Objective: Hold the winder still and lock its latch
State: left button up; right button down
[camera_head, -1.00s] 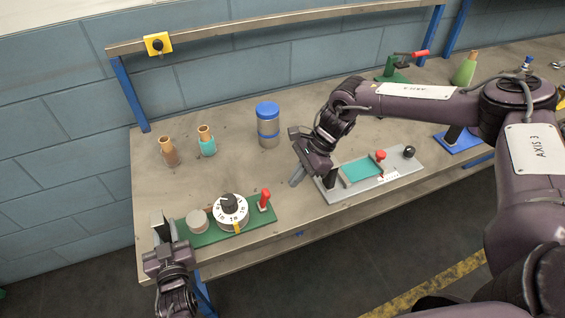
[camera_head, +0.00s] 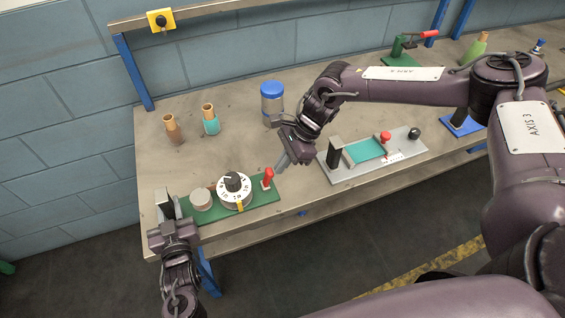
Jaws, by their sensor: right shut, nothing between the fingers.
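The winder is a green base plate (camera_head: 211,215) at the front left of the bench. It carries a white numbered dial (camera_head: 235,190) with a black knob, a round grey-beige disc (camera_head: 201,199), and an upright red-handled latch (camera_head: 268,178) at its right end. My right gripper (camera_head: 281,168) is shut and empty, its fingertips just right of and above the red handle in the picture; contact cannot be made out. My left gripper (camera_head: 170,206) is at the plate's left end. Its fingers look spaced, but whether they clamp the plate is unclear.
To the right is a grey fixture (camera_head: 345,180) with a teal pad, black post and red knob. Behind stand a blue-lidded jar (camera_head: 272,97) and two small bottles (camera_head: 210,121) (camera_head: 173,130). A green clamp (camera_head: 403,50) is farther back. The bench middle is clear.

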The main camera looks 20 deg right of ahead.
aim_at(267, 170)
jog(key=shift+a+r+h, duration=0.3)
jog(key=shift+a+h, duration=0.15)
jog(key=shift+h, duration=0.15)
jog(key=shift+a+r+h, duration=0.3)
jog(key=shift+a+h, duration=0.35)
jog(key=shift+h, duration=0.15)
jog(key=shift+a+r, duration=0.2)
jog(key=shift+a, duration=0.75)
jog(key=shift+r, duration=0.15)
jog(key=shift+r, duration=0.7)
jog(key=shift+d, duration=0.1)
jog(key=v, duration=1.1)
jog(key=shift+r, duration=0.3)
